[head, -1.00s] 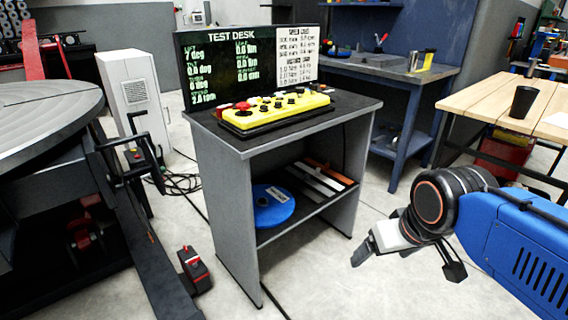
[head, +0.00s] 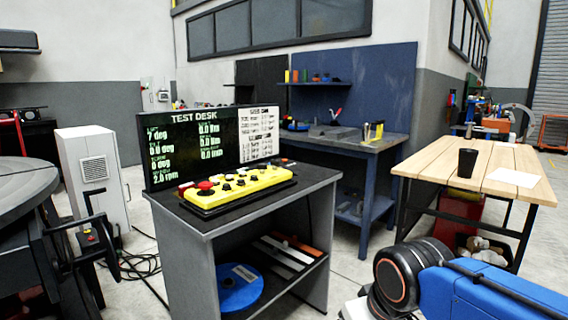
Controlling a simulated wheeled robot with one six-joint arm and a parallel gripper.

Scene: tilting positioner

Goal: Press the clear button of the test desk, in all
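The test desk (head: 316,182) stands left of centre in the head view. On its top sits a yellow control box (head: 240,190) with several knobs and buttons. No label shows clearly enough to tell which one is the clear button. The screen (head: 195,150) behind reads TEST DESK, 7 deg and 2.0 rpm. My blue arm enters at the lower right, apart from the desk. My gripper's fingers are below the picture edge.
A large round positioner table (head: 25,190) stands at the left edge, beside a white cabinet (head: 92,165). A blue workbench (head: 372,146) is behind the desk. A wooden table (head: 520,180) with a black cup (head: 467,162) is at right. A blue disc (head: 238,288) lies on the desk's lower shelf.

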